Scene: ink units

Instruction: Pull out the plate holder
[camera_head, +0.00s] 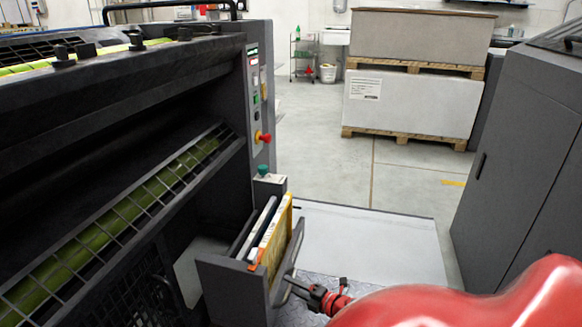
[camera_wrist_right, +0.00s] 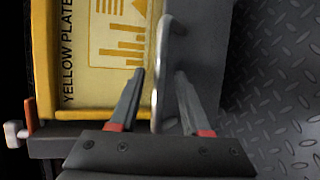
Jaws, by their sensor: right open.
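The plate holder (camera_head: 235,280) is a dark grey box at the lower end of the press, standing out from its side. A yellow plate (camera_head: 274,240) and paler plates stand upright in it. In the right wrist view the yellow plate (camera_wrist_right: 112,80) reads "YELLOW PLATE", and a light metal handle (camera_wrist_right: 161,45) runs along the holder's grey side. My right gripper (camera_wrist_right: 160,74) is open, with one finger on each side of the handle; contact is not visible. In the head view this gripper (camera_head: 300,287) is small beside the holder. My left gripper is out of view.
The printing press (camera_head: 120,130) fills the left, with a red knob (camera_head: 264,137) and a green button (camera_head: 263,170). A grey cabinet (camera_head: 510,150) stands at right. Pallets with stacked sheets (camera_head: 410,100) stand behind. The floor between is clear.

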